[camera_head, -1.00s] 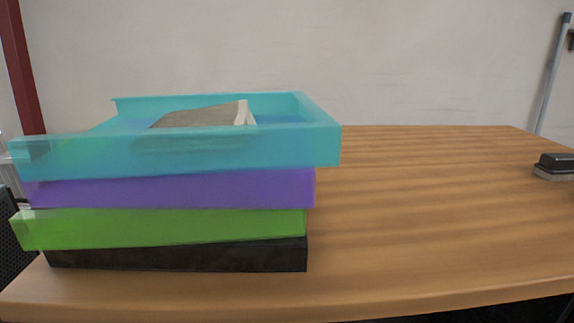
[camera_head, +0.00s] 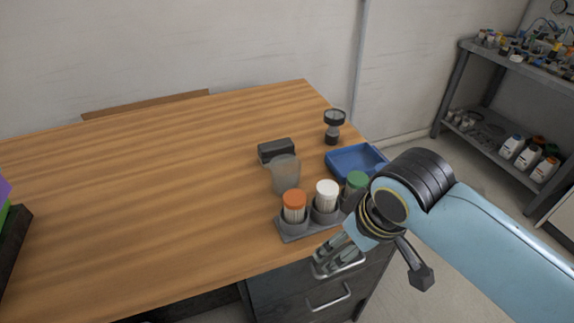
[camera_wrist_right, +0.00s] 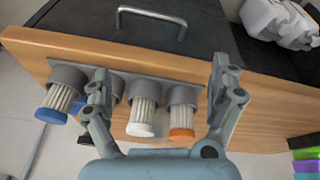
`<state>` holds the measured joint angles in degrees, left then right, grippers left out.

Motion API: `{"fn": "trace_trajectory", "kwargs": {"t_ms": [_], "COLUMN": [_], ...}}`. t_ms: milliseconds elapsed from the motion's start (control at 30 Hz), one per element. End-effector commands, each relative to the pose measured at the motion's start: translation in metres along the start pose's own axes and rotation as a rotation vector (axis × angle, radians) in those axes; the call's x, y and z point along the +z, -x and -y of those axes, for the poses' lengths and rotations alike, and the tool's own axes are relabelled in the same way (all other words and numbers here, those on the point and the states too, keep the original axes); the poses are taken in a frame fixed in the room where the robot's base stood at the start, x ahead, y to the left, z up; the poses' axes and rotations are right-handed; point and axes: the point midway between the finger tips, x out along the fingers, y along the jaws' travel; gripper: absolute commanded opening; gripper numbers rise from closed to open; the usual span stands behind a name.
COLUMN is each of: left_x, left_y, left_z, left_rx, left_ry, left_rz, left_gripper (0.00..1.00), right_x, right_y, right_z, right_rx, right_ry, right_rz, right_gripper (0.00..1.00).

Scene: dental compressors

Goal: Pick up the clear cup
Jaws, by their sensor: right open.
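The clear cup (camera_head: 285,175) is a cloudy see-through tumbler standing on the wooden table, just behind the orange-capped jar and in front of a dark block. My left gripper is not in view.
A grey rack (camera_head: 291,234) holds orange-, white- and green-capped jars between gripper and cup. A shelf (camera_head: 510,68) stands at right.

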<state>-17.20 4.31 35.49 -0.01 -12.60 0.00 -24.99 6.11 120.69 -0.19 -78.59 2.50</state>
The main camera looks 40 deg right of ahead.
Motion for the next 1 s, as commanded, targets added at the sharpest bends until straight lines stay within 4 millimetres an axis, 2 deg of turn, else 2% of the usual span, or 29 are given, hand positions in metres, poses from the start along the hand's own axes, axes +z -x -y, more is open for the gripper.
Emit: {"fn": "trace_trajectory", "kwargs": {"t_ms": [33,100,533,667,900,1000], "left_x": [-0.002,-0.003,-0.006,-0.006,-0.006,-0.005], "left_y": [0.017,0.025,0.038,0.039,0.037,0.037], "left_z": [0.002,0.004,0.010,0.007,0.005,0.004], "left_rx": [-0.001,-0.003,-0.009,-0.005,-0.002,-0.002], "left_ry": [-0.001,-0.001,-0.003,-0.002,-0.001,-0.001], "left_rz": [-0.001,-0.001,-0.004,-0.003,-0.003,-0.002], "left_gripper": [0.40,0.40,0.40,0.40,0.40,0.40], "right_x": [-0.024,-0.052,-0.170,-0.186,-0.190,-0.191], "right_y": [0.024,0.033,0.025,0.017,-0.022,-0.031], "right_z": [-0.002,-0.004,-0.009,-0.009,-0.010,-0.010], "right_rx": [0.001,0.003,0.000,-0.001,-0.001,-0.001], "right_ry": [-0.018,-0.056,-0.229,-0.252,-0.255,-0.255], "right_rz": [-0.020,-0.034,-0.079,-0.083,-0.082,-0.083], "right_gripper": [0.92,0.92,0.92,0.92,0.92,0.92]}}
